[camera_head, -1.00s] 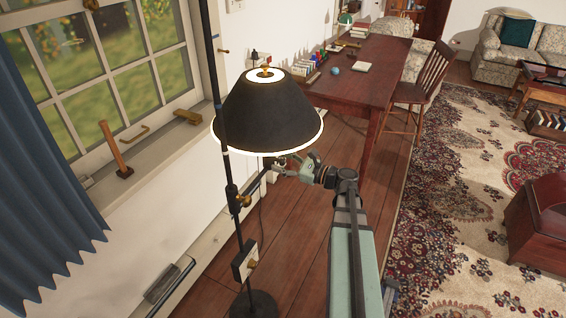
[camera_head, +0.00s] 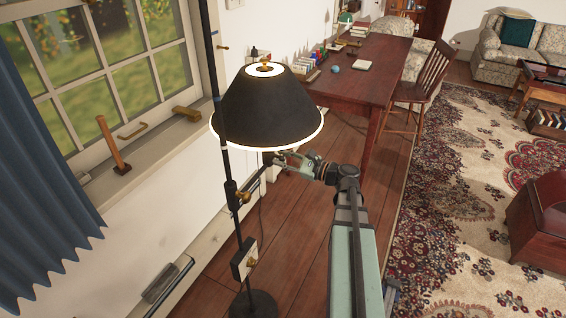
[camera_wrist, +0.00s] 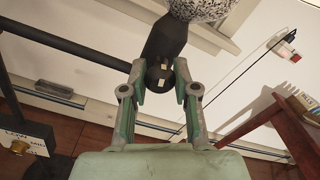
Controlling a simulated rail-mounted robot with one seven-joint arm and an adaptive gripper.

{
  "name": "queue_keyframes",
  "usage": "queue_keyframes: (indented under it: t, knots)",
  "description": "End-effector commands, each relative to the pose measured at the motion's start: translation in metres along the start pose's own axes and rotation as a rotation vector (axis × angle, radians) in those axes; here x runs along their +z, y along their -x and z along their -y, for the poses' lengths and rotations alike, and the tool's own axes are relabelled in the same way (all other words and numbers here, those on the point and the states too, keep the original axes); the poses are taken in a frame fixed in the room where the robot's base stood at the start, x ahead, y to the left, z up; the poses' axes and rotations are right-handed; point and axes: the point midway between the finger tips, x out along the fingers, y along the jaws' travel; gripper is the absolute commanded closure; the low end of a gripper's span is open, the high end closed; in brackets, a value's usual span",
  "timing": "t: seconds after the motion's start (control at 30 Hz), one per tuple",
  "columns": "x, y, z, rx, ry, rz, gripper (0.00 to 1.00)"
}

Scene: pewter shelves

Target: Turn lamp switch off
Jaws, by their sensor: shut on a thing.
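The floor lamp has a black shade (camera_head: 265,108) whose rim and top glow, so it is lit. A pale switch box with a brass knob (camera_head: 245,259) sits low on its black pole; it also shows at the left edge of the wrist view (camera_wrist: 20,140). My gripper (camera_head: 274,158) is under the shade, apart from and above the box. In the wrist view my gripper (camera_wrist: 159,78) is shut on the black lamp socket (camera_wrist: 164,45), between its two green fingers. The bulb end (camera_wrist: 200,6) is above it. The shade partly hides the fingers in the head view.
A window with a sill (camera_head: 150,150) and a blue curtain (camera_head: 45,200) are at left. A wooden desk (camera_head: 372,65) with books and a chair (camera_head: 425,90) stand behind. Wood floor (camera_head: 300,225) is open around the lamp base (camera_head: 253,303).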

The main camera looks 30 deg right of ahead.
Motion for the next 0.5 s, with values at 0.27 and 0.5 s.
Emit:
queue_keyframes:
  t: [0.27, 0.5]
  knots:
    - [-0.0036, -0.0001, -0.002, -0.001, 0.257, 0.002, 1.0]
    - [-0.0041, -0.0001, -0.0021, 0.0, 0.485, 0.001, 1.0]
